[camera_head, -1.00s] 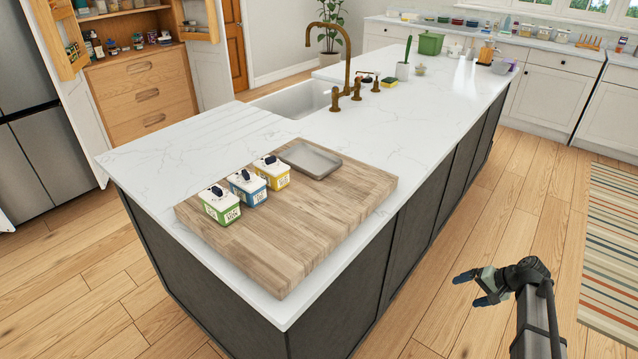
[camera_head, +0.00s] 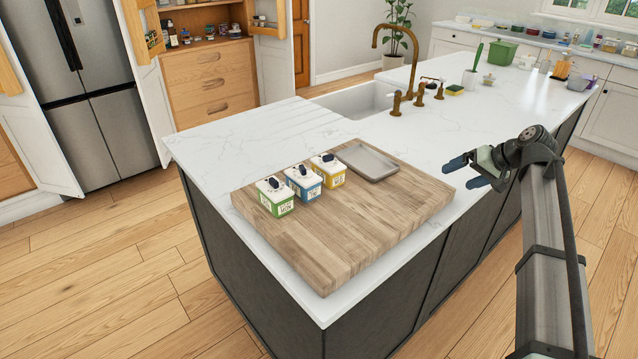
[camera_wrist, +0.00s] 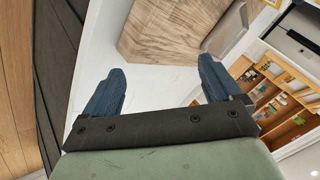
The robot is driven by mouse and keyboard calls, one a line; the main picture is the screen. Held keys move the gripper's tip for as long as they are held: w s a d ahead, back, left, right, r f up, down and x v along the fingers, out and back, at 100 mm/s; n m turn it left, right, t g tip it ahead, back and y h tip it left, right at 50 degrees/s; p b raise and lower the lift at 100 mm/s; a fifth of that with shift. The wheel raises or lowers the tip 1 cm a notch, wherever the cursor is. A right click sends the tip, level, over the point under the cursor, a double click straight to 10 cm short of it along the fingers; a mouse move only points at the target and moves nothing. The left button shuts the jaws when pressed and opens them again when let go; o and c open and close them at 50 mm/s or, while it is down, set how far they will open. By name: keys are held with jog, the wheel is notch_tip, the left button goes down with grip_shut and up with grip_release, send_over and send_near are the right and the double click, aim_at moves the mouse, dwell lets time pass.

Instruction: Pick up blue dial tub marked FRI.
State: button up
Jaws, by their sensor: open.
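Three small tubs with dark dials on their white lids stand in a row on a wooden board (camera_head: 330,240) on the island. The blue tub (camera_head: 304,184) is in the middle. The green tub (camera_head: 274,197) is to its left and the yellow tub (camera_head: 328,171) to its right. Their labels are too small to read. My gripper (camera_head: 457,172) is open and empty, to the right of the board and well apart from the tubs.
A grey tray (camera_head: 370,161) lies on the board behind the yellow tub. The sink and brass faucet (camera_head: 408,60) are farther back.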

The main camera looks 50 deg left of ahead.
jog(key=s+a+r+n+h, duration=0.1)
jog(key=s+a+r+n, duration=0.1)
jog(key=s+a, duration=0.5)
jog(key=s+a+r+n+h, duration=0.1)
jog(key=s+a+r+n, duration=0.2)
jog(key=s+a, duration=0.35)
jog(key=n+h, duration=0.2)
jog(key=n, duration=0.3)
send_near(304, 174)
jog(key=shift+t, duration=0.4)
jog(key=x, duration=0.3)
jog(key=a+x, duration=0.1)
jog(key=x, duration=0.3)
jog(key=shift+r, duration=0.2)
jog(key=shift+d+x, duration=0.15)
jog(key=shift+x, duration=1.25)
jog(key=shift+d+x, duration=0.15)
jog(key=shift+x, duration=1.25)
jog(key=shift+f, duration=0.15)
jog(key=c, duration=1.4)
